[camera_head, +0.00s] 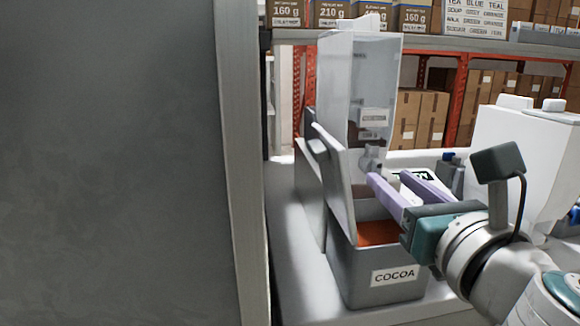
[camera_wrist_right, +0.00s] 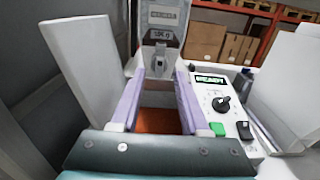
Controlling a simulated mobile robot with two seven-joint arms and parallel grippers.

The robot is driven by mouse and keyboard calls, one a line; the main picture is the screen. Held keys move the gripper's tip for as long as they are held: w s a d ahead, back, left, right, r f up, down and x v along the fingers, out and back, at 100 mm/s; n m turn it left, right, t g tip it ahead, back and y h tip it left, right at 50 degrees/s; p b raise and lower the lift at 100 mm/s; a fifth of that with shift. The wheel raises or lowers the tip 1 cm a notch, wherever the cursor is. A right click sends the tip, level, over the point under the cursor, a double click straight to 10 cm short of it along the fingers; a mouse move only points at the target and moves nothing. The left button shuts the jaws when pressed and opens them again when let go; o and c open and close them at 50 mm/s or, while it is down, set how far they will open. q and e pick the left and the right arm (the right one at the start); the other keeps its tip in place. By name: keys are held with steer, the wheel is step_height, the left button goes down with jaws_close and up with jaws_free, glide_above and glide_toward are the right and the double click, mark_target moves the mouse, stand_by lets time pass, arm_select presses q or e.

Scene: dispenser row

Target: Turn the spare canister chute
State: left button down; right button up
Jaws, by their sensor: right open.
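A tall clear canister (camera_head: 376,85) with a small label, too small to read, stands behind the grey COCOA bin (camera_head: 385,291). Its grey chute (camera_head: 371,160) is at the bottom front; the wrist view shows the chute (camera_wrist_right: 158,62) too, ahead of the fingers. I cannot tell if this canister is the spare one. My right gripper (camera_head: 389,176) is open, its two lilac fingers pointing at the chute from above the bin. In the wrist view the gripper (camera_wrist_right: 160,75) has one finger on each side of the chute's line; contact cannot be told. My left gripper is not in view.
The bin's lid (camera_head: 335,175) stands open on the left, with orange-brown powder (camera_head: 378,232) inside. A panel with a READY display (camera_wrist_right: 211,80), black knob (camera_wrist_right: 221,104) and green button (camera_wrist_right: 217,129) is at right. A large grey panel (camera_head: 110,160) fills the left.

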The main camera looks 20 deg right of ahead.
mark_target(379, 170)
steer(key=shift+x, duration=1.75)
jaws_close()
